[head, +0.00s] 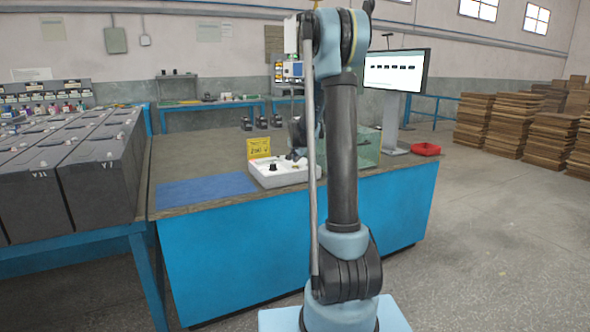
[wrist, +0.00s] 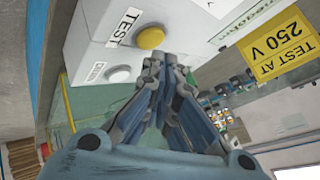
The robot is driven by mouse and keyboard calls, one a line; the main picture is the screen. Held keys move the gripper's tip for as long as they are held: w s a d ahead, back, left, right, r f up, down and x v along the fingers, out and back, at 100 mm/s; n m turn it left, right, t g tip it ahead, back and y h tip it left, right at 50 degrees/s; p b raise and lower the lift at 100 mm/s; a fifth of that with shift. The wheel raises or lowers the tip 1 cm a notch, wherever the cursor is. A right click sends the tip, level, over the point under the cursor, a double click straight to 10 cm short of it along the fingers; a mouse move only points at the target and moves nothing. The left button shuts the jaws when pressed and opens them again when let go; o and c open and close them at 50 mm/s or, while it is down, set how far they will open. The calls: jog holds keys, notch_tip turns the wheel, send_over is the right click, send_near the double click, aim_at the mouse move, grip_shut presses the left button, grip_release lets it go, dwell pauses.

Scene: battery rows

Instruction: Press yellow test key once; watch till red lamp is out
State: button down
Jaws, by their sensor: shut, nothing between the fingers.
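The test unit is a white box (head: 284,176) on the blue bench in the head view. In the wrist view its white face (wrist: 90,48) fills the upper left. The round yellow key (wrist: 151,38) sits beside a label reading TEST (wrist: 124,27). My gripper (wrist: 163,60) is shut and empty, its fingertips close below the yellow key in the picture; I cannot tell whether they touch it. A round white button (wrist: 119,74) is left of the fingertips. I see no red lamp in either view. In the head view my arm hides part of the box.
A yellow sign reading TEST AT 250 V (wrist: 282,43) stands by the box. A blue mat (head: 205,189) lies left of it on the bench. A clear greenish case (head: 368,148), a monitor (head: 396,72) and a red tray (head: 426,149) are to the right. Large batteries (head: 95,170) stand at left.

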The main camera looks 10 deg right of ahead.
aim_at(298, 166)
jog(key=shift+r, duration=0.1)
jog(key=shift+r, duration=2.5)
jog(key=shift+s, duration=0.2)
jog(key=s+f+n+g, duration=0.3)
jog(key=s+n, duration=0.1)
jog(key=s, duration=1.7)
jog(key=s+f+n+g, duration=0.2)
jog(key=s+n, duration=0.1)
jog(key=s, duration=1.9)
jog(key=s+f+n+g, duration=0.1)
jog(key=s+f, duration=0.3)
jog(key=s, duration=0.2)
jog(key=s+a+f+n+g+y, duration=0.1)
jog(key=s+f+n, duration=0.1)
jog(key=s+f, duration=0.2)
jog(key=s, duration=0.3)
